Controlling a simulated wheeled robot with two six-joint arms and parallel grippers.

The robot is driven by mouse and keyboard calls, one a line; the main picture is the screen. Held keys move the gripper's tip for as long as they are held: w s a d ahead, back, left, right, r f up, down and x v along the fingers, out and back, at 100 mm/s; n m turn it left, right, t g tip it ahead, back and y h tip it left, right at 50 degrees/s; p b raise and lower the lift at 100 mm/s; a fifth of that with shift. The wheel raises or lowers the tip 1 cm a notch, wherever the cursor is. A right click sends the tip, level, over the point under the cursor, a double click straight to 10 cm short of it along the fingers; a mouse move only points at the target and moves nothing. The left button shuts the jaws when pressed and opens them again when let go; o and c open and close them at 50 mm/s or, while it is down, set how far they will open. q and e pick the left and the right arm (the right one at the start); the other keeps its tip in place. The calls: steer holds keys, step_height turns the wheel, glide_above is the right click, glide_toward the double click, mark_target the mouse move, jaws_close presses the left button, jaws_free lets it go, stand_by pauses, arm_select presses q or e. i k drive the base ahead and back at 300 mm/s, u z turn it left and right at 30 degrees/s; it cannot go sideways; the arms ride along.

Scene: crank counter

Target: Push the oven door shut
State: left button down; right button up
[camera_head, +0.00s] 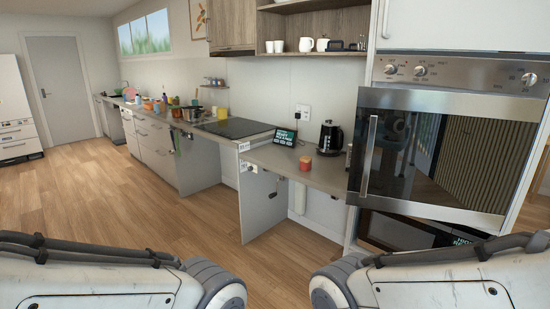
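The oven door (440,160) is at the right, below the oven's steel control panel (460,72). It has dark glass in a steel frame and an upright bar handle (369,155) near its left edge. The door stands ajar, its left edge out past the cabinet front. The gap behind it and its hinge are hidden. My two arms come in at the bottom left and bottom right, well below and in front of the door. Neither gripper shows in the view.
A black appliance (410,232) sits below the oven. A crank handle (274,192) is under the counter. The wooden floor (130,205) is clear.

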mark_target(459, 158)
steer(key=k, duration=0.55)
steer(key=u, duration=0.55)
steer(key=i, duration=1.5)
steer(key=z, duration=0.35)
